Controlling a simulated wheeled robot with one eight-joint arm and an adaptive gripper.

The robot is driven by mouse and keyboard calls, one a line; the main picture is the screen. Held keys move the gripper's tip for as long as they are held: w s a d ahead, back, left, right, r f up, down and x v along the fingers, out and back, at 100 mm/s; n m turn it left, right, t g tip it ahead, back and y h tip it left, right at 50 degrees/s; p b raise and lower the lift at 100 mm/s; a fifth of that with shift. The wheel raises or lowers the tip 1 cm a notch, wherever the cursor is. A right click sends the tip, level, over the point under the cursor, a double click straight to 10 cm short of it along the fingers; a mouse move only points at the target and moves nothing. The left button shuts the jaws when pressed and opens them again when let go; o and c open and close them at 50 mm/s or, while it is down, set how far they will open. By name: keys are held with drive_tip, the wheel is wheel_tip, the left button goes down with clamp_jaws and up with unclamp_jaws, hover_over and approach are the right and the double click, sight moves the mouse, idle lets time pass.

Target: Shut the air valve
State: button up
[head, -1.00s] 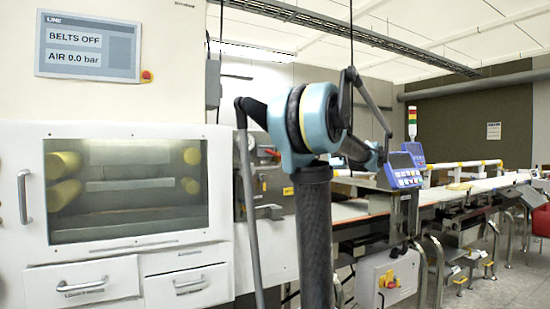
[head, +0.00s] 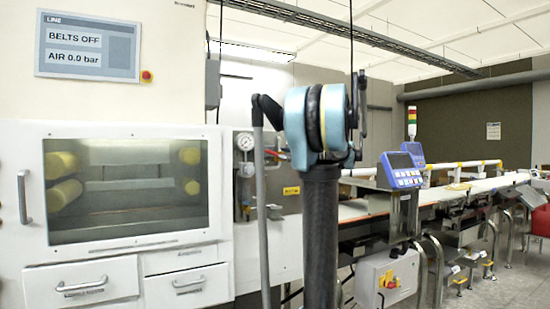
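The air unit (head: 246,188) is mounted on the white machine's right side, left of my arm's column. A round pressure gauge (head: 245,141) sits at its top, with metal fittings below. A small red part (head: 271,153) shows beside the gauge, partly covered by my arm; I cannot tell whether it is the valve handle or how it is turned. The line display (head: 87,47) reads "BELTS OFF" and "AIR 0.0 bar". My gripper is not visible; only my upper arm and its blue joint show, in front of the machine and right of the gauge.
A blue weigher display (head: 402,169) stands over the conveyor belt (head: 465,190) to the right. A control box (head: 388,281) with a red and yellow switch hangs below the belt. A red stop button (head: 146,76) is beside the line display.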

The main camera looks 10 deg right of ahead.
sight(274, 154)
drive_tip(key=shift+x, duration=3.05)
clamp_jaws()
